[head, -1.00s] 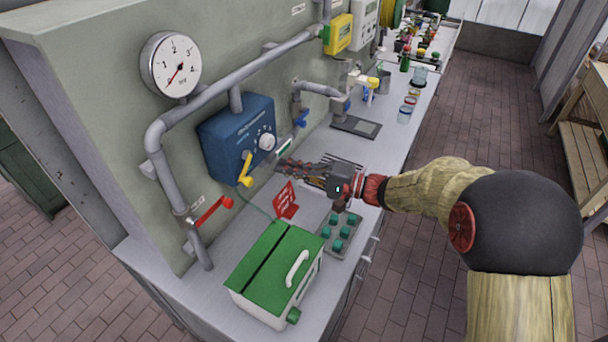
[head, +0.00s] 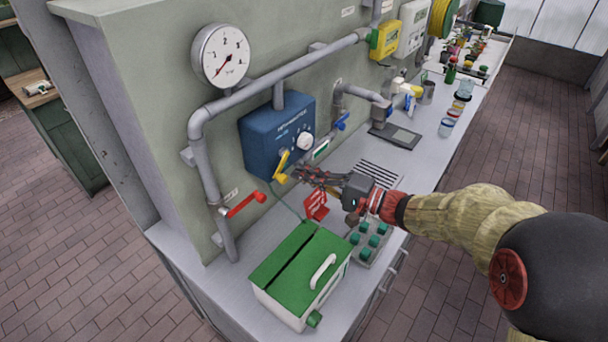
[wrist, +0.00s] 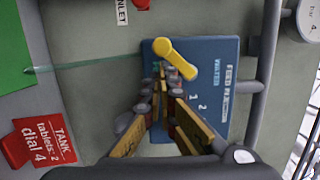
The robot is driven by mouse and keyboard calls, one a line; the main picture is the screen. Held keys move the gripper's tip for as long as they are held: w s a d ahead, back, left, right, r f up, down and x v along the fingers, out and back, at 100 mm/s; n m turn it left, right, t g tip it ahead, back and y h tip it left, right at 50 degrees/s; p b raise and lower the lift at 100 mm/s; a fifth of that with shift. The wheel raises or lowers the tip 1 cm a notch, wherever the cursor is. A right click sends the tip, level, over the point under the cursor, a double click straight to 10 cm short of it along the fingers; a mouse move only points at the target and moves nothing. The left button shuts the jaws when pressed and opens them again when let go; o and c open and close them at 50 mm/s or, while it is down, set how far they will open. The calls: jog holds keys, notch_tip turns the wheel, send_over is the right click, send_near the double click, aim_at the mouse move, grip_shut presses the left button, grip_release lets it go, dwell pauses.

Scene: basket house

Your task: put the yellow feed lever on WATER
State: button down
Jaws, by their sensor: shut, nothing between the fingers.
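The yellow feed lever (head: 283,166) sits at the lower front of the blue box (head: 262,134) on the wall. In the wrist view the lever (wrist: 177,59) lies at a slant, its narrower end toward the sideways word WATER (wrist: 217,70). My gripper (head: 297,174) is just right of the lever in the head view, shut and empty. In the wrist view its fingertips (wrist: 160,78) are close beside the lever; whether they touch it I cannot tell. The fingers hide part of the blue box.
A red sign (head: 316,206) stands below my gripper. A green-lidded box (head: 300,262) and a green-button pad (head: 368,242) are in front on the counter. A red-handled valve (head: 245,204) is left, a blue-handled tap (head: 342,121) right. The pipe (head: 203,160) runs beside the blue box.

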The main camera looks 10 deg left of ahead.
aim_at(278, 170)
jog(key=shift+s+a+m, duration=0.15)
jog(key=shift+s+m, duration=0.05)
jog(key=shift+m, duration=0.4)
jog(key=shift+s+a+m, duration=0.1)
jog(key=shift+s+m, duration=0.05)
jog(key=shift+m, duration=0.45)
jog(key=m+p, duration=0.1)
jog(key=m, duration=0.1)
jog(key=s+r+m+t+p, duration=0.1)
jog(key=m, duration=0.1)
jog(key=s+a+m+p, duration=0.1)
jog(key=m+p, duration=0.1)
jog(key=m, duration=0.1)
jog(key=shift+a+r+y, duration=0.1)
jog(key=shift+r+y, duration=0.1)
jog(key=shift+y, duration=0.2)
jog(key=r+m+p, duration=0.1)
jog(key=m+p, duration=0.1)
jog(key=m, duration=0.1)
jog(key=s+r+m+t+p, duration=0.1)
jog(key=m+p, duration=0.1)
jog(key=m, duration=0.1)
jog(key=r+m+t+p, duration=0.1)
jog(key=m+p, duration=0.2)
jog(key=shift+s+a, duration=0.15)
jog(key=shift+a, duration=0.2)
jog(key=shift+f, duration=0.1)
